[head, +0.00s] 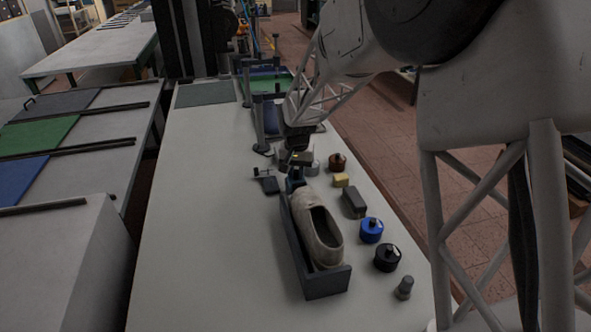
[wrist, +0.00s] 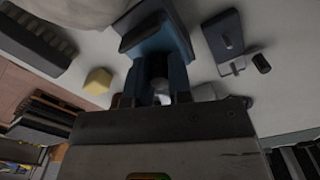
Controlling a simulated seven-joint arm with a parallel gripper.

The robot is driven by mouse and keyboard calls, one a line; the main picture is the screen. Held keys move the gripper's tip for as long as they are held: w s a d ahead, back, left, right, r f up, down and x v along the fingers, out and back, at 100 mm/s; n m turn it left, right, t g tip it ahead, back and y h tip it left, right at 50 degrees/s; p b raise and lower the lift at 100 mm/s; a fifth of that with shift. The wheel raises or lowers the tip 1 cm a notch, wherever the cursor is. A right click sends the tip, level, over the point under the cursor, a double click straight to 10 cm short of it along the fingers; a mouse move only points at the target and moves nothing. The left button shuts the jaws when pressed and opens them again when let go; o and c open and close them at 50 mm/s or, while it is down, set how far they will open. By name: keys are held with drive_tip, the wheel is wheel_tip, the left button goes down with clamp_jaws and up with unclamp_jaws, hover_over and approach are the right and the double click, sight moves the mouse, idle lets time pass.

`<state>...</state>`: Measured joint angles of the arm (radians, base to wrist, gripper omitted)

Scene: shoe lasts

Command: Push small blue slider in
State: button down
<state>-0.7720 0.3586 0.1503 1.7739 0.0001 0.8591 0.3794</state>
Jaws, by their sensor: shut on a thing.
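The dark holder tray (head: 328,284) stands on the white table with a beige shoe (head: 316,228) lying in it. The small blue slider (head: 295,182) is at the tray's far end. My gripper (head: 296,171) is above that end, pointing down, and is shut on the slider. In the wrist view the slider (wrist: 158,32) shows as a blue block at the fingertips, with the two fingers (wrist: 154,75) on either side. The exact contact is dark and partly hidden. The shoe (wrist: 60,18) shows at the upper left of the wrist view.
Right of the tray stand a dark block (head: 353,203), a yellow block (head: 341,180), a blue round piece (head: 371,230), a black round piece (head: 387,258) and a small grey knob (head: 404,288). A dark clamp-like piece (head: 267,181) lies left of the gripper. The table's left side is clear.

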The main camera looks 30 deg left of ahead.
sight(298, 182)
drive_tip(key=shift+s+d, duration=0.6)
drive_tip(key=c, duration=1.3)
unclamp_jaws()
drive_tip(key=shift+r, duration=3.9)
